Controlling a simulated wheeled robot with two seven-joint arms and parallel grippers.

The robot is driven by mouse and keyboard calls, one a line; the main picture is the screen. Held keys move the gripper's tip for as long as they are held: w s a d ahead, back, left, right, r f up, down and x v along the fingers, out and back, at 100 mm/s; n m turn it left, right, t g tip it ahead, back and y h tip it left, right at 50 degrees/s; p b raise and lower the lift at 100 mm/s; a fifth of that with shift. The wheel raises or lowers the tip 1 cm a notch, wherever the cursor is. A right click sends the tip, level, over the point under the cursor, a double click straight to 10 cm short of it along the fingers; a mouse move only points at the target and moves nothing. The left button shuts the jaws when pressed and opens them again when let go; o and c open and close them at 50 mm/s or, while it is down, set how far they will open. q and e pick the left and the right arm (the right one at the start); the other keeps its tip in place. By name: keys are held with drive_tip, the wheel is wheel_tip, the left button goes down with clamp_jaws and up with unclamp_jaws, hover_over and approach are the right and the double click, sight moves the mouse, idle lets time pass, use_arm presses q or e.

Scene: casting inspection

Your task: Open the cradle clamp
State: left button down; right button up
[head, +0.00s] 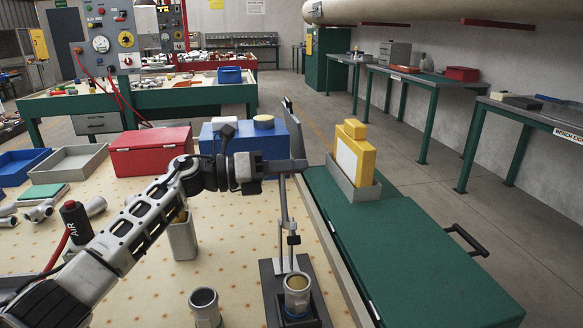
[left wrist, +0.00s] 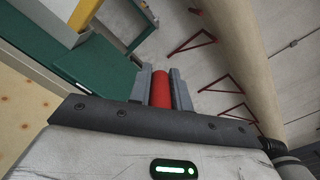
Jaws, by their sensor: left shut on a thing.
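The cradle clamp stands on a black base plate (head: 269,290) at the front edge of the bench. Its thin grey lever (head: 284,205) points steeply up to my left gripper. A grey round casting (head: 298,296) stands upright at the clamp's foot; whether the clamp touches it is unclear. My left gripper (head: 287,167) is at the lever's top end. In the left wrist view, its two grey fingers are shut on a red cylindrical handle (left wrist: 160,90). In the head view the fingers hide that handle. My right gripper is not in view.
A grey container (head: 182,241) and another casting (head: 206,309) stand left of the clamp. A blue box (head: 284,127) and red box (head: 150,152) are behind. At right, a yellow item (head: 364,160) stands in a grey holder on a green cabinet (head: 420,255).

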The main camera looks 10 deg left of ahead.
use_arm(q)
drive_tip(key=c, duration=1.3)
unclamp_jaws()
drive_tip(key=shift+a, duration=0.1)
drive_tip(key=b+v, duration=0.1)
drive_tip(key=v, duration=0.6)
drive_tip(key=shift+a, duration=0.2)
